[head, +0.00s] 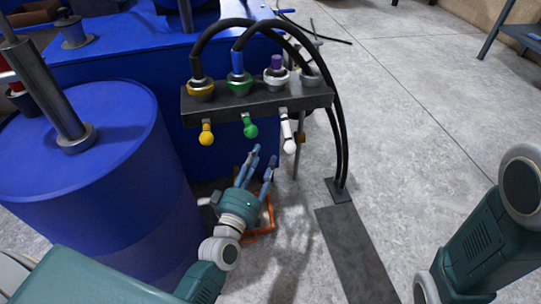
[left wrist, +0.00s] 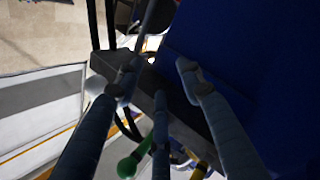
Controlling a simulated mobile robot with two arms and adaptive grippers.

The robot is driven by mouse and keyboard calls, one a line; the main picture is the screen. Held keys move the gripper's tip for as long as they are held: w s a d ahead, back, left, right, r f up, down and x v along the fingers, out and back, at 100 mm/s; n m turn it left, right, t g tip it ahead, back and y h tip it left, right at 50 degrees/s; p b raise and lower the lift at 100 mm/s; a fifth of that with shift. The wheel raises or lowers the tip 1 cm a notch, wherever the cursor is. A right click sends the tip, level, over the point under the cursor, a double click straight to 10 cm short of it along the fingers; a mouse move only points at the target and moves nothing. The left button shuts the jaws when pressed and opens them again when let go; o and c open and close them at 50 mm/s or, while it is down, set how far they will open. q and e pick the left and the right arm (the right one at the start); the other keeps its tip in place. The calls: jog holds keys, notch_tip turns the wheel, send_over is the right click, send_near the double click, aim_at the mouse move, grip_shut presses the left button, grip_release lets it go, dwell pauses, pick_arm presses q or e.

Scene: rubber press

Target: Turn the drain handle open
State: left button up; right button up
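A dark valve block (head: 262,102) carries three handles with round knobs: a yellow handle (head: 206,134), a green handle (head: 250,128) and a white handle (head: 288,136). All three hang down from its front. I cannot tell which of them is the drain handle. My left gripper (head: 262,158) is just below the green and white handles, its fingers spread, pointing up and holding nothing. In the left wrist view the spread fingers (left wrist: 160,82) lie across the dark block, with the green handle (left wrist: 127,168) and yellow handle (left wrist: 198,172) at the bottom. My right gripper is out of view.
A blue drum (head: 80,150) stands at the left. A blue machine body (head: 120,55) is behind the block. Black hoses (head: 338,130) arch from the block to the floor. An orange frame (head: 266,222) is low beneath my left gripper. The floor to the right is mostly clear.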

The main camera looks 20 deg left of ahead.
pick_arm(q)
jog(key=s+d+r+m+h, duration=0.2)
jog(key=d+r+m, duration=0.2)
jog(key=r+m, duration=0.1)
jog(key=shift+r+h, duration=0.25)
jog(key=shift+h, duration=0.05)
jog(key=shift+c, duration=0.5)
